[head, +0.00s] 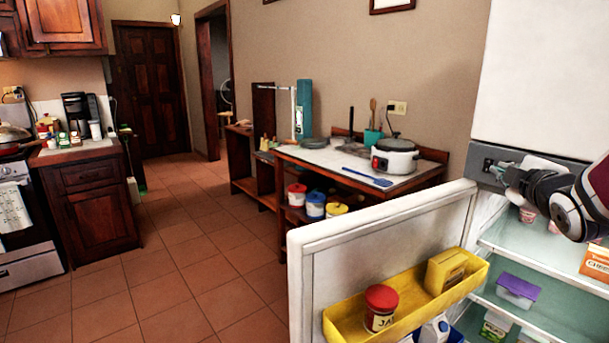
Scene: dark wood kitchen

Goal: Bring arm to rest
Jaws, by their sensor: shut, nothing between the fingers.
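My arm reaches in from the right edge, in front of the fridge. My gripper (498,171) points left, close to the grey strip between the upper fridge door (545,75) and the open lower compartment. It is shut and empty. It is small in the picture, and I cannot tell whether it touches the strip. The lower fridge door (345,265) stands wide open to the left, below and apart from my gripper.
The open door holds a yellow shelf (345,322) with a red-lidded jar (381,307). Food boxes stand on the fridge shelves (555,300). A wooden table (345,165) with a rice cooker (394,155) stands behind the door. The tiled floor (190,270) at left is clear.

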